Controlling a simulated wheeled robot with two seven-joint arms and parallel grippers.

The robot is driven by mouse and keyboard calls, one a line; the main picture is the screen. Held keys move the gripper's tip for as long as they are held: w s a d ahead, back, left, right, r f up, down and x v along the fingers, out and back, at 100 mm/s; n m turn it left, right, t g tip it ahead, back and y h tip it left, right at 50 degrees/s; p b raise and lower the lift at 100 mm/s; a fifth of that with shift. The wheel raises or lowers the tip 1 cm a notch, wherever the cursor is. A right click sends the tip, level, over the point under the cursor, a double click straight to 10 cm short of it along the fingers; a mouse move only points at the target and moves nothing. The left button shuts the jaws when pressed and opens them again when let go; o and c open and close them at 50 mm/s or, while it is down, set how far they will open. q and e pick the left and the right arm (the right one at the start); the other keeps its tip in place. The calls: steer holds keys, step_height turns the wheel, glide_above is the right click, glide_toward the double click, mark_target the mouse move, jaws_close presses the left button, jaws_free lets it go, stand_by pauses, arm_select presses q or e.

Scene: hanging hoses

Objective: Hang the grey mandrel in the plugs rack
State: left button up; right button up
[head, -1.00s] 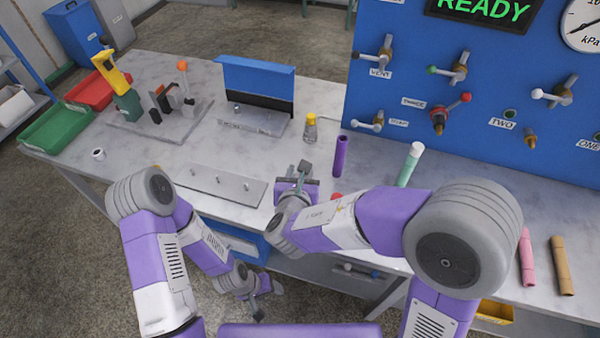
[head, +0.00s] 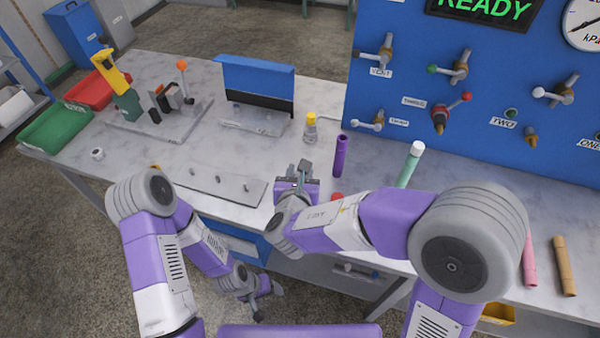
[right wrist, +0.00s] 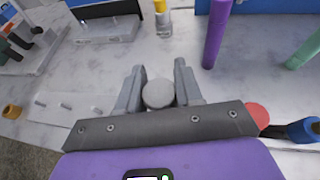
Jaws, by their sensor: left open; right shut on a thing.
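My right gripper (head: 304,168) is over the front part of the bench. In the right wrist view (right wrist: 159,92) its two fingers are closed on the grey mandrel (right wrist: 158,94), seen end-on as a round grey face. In the head view the mandrel is hard to tell from the fingers. My left gripper (head: 257,297) is low, in front of the bench, open and empty. No readable label picks out the plugs rack. A grey plate with short pegs (head: 235,187) lies left of my right gripper, and a small metal rack (head: 357,272) shows below the bench's front edge.
A purple tube (head: 341,155), a yellow-capped bottle (head: 310,128) and a green tube (head: 409,165) stand behind my right gripper. A red round thing (right wrist: 258,115) is close to its right side. A blue valve panel (head: 480,100) bounds the back right.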

steer(key=shift+f+b, duration=2.15)
steer(key=shift+b, duration=0.2)
steer(key=o, duration=1.2)
steer(key=shift+s, duration=0.15)
steer(key=p+v, duration=0.2)
steer(key=v, duration=0.5)
steer(key=shift+s+r, duration=0.1)
steer(key=shift+r, duration=0.05)
